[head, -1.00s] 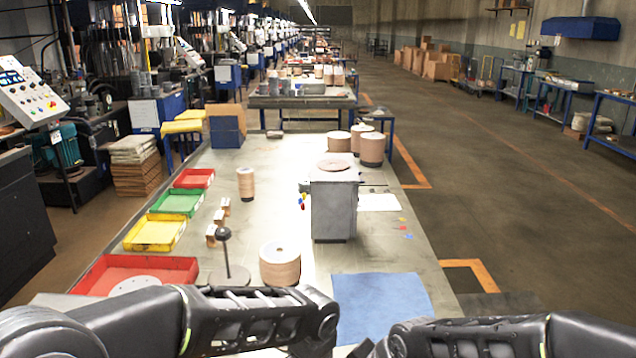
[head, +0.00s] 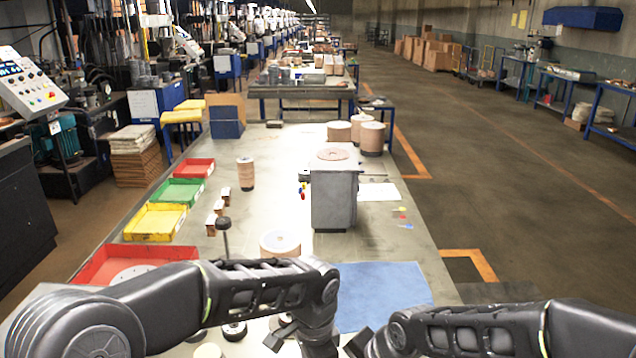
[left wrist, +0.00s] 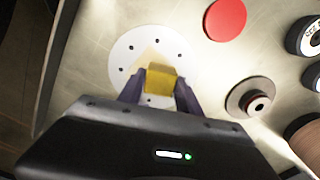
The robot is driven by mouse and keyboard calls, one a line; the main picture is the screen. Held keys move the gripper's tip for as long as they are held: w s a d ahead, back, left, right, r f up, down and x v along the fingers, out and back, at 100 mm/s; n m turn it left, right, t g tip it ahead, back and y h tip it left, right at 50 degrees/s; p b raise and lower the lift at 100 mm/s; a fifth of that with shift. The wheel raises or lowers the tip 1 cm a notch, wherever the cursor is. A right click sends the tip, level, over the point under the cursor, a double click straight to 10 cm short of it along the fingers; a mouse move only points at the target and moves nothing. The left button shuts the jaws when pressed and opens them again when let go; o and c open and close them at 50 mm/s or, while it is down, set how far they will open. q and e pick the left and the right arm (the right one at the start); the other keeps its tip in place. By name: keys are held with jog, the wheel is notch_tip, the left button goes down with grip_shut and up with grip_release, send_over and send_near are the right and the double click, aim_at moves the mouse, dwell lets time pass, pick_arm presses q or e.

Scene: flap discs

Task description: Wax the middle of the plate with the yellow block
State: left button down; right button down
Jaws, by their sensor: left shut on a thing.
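In the left wrist view my left gripper (left wrist: 160,92) is shut on the yellow block (left wrist: 159,87). The block is in front of the white round plate (left wrist: 126,51), which has several small dark holes near its rim. The block overlaps the plate's lower middle in the picture. I cannot tell whether it touches the plate. A pale, yellowish patch shows on the plate just above the block.
A red disc (left wrist: 225,18), a grey round base with a post (left wrist: 253,100) and black-rimmed discs (left wrist: 303,38) lie right of the plate. In the head view, red (head: 92,262), yellow (head: 154,222) and green (head: 180,192) trays line the left edge. A blue mat (head: 385,292) is clear.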

pick_arm(q)
jog(key=shift+w+d, duration=0.1)
jog(key=shift+w, duration=1.2)
jog(key=shift+s+f, duration=0.1)
jog(key=shift+s, duration=1.75)
jog(key=shift+s, duration=0.1)
jog(key=shift+s+a, duration=0.15)
jog(key=shift+s, duration=0.7)
jog(key=shift+s+a, duration=0.15)
jog(key=shift+s, duration=0.7)
jog(key=shift+w+d, duration=0.1)
jog(key=shift+w, duration=1.7)
jog(key=shift+w, duration=0.15)
